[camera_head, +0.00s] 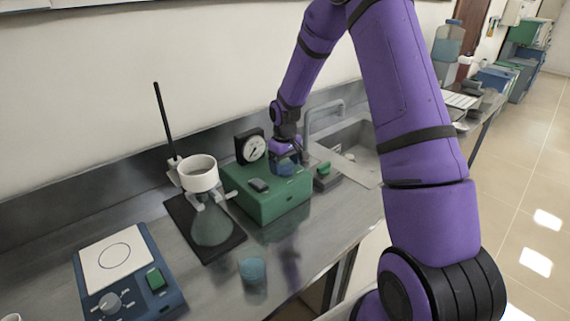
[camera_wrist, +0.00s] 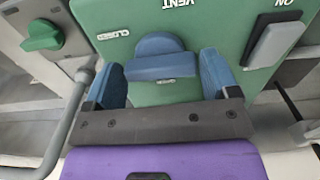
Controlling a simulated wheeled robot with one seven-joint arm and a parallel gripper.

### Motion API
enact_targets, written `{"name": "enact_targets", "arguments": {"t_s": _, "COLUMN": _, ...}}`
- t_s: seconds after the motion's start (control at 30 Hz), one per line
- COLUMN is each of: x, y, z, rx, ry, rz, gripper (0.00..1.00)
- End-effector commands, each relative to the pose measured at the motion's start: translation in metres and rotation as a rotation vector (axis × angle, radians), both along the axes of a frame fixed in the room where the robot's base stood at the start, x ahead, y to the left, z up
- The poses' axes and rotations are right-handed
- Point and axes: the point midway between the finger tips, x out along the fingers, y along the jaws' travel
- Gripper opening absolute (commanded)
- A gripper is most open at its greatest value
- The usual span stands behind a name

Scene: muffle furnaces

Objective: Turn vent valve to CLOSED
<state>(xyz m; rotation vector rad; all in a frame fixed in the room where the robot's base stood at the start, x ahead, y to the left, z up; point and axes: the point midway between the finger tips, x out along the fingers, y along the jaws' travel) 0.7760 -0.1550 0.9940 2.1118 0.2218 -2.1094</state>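The vent valve is a blue knob (camera_wrist: 160,62) on the green pump box (camera_head: 270,205), which also fills much of the wrist view (camera_wrist: 120,15). Its grip bar lies roughly level across the wrist view. Upside-down labels read VENT above it and CLOSED to its upper left. My gripper (camera_wrist: 165,82) is open, with one blue finger on each side of the knob, close to the bar's ends; I cannot tell whether they touch it. In the head view my gripper (camera_head: 286,158) is at the box's back right, and largely hides the knob.
A black gauge (camera_head: 250,147) stands behind the box. A grey switch (camera_wrist: 277,42) marked ON sits beside the knob. A flask (camera_head: 211,224) with a white funnel stands left, a small beaker (camera_head: 252,270) in front. A green knob (camera_wrist: 43,36) and the sink (camera_head: 352,143) lie beyond.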

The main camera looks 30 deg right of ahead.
Motion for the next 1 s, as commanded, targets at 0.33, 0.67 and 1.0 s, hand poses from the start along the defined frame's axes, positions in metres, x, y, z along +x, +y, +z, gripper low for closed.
{"name": "enact_targets", "arguments": {"t_s": 0.33, "x": 0.000, "y": 0.000, "z": 0.000, "rx": 0.000, "ry": 0.001, "rz": -0.002, "gripper": 0.98}}
{"name": "enact_targets", "arguments": {"t_s": 0.67, "x": 0.000, "y": 0.000, "z": 0.042, "rx": 0.000, "ry": -0.003, "rz": -0.003, "gripper": 0.98}}
{"name": "enact_targets", "arguments": {"t_s": 1.0, "x": 0.000, "y": 0.000, "z": 0.097, "rx": -0.001, "ry": -0.002, "rz": -0.003, "gripper": 0.98}}
